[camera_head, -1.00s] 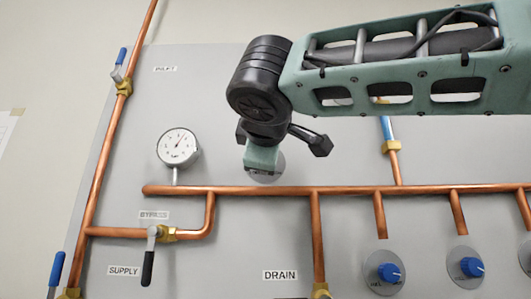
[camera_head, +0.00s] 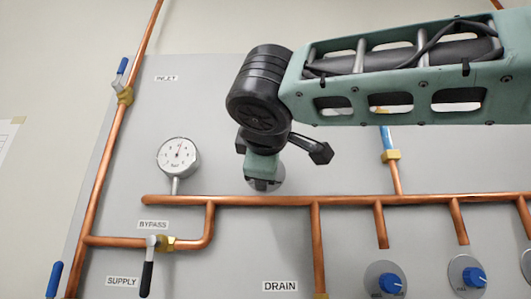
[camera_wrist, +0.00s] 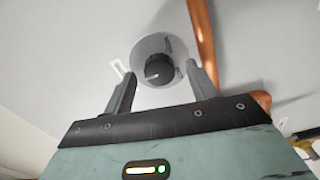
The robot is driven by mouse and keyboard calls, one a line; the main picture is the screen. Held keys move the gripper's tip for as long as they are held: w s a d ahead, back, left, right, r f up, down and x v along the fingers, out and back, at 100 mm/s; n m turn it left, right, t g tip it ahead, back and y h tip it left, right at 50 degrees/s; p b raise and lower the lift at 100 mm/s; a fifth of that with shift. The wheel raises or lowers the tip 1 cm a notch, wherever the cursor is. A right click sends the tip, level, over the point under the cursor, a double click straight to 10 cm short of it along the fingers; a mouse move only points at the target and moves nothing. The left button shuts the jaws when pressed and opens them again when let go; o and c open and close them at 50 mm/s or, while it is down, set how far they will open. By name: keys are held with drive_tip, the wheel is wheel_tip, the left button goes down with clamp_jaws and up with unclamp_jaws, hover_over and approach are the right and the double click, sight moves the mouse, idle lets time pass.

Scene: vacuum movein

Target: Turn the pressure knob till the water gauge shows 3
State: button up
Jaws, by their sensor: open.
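The water gauge (camera_head: 178,157) is a round white dial at the left of the panel. Its needle points roughly up and slightly right; the numbers are too small to read surely. A black knob (camera_wrist: 158,70) with a pale mark sits on a round grey plate (camera_wrist: 150,46) in the wrist view. My gripper (camera_wrist: 160,84) is open, with one finger on each side of the knob; I cannot tell whether they touch it. In the head view my gripper (camera_head: 262,186) hides the knob, and only part of the plate (camera_head: 279,175) shows.
A horizontal copper pipe (camera_head: 350,199) runs just below my gripper. Blue knobs (camera_head: 390,283) sit at the lower right. The bypass valve handle (camera_head: 147,278) and a blue inlet handle (camera_head: 122,66) are at the left. A blue-handled valve (camera_head: 388,140) stands right of my gripper.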

drive_tip(key=s+b, duration=0.3)
drive_tip(key=s, duration=1.4)
drive_tip(key=shift+a+b, duration=0.3)
drive_tip(key=w+a+f+n+g, duration=0.1)
drive_tip(key=w+f+g, duration=0.25)
drive_tip(key=f, duration=1.15)
drive_tip(key=w+a+f+n+g, duration=0.15)
drive_tip(key=f+g, duration=0.35)
drive_tip(key=f, duration=1)
drive_tip(key=s+d+f+m+g, duration=0.3)
drive_tip(key=d+f, duration=0.2)
drive_tip(key=f, duration=0.5)
drive_tip(key=s+d+f+m+g, duration=0.3)
drive_tip(key=s+d+f+m, duration=0.1)
drive_tip(key=f, duration=0.6)
drive_tip(key=s+d+f+m+g+y, duration=0.1)
drive_tip(key=s+d+f+m+g, duration=0.2)
drive_tip(key=d+f, duration=0.3)
wheel_tip(320, 180, down, 4)
drive_tip(key=shift+s+f, duration=0.1)
drive_tip(key=shift+s, duration=0.6)
drive_tip(key=shift+g, duration=0.25)
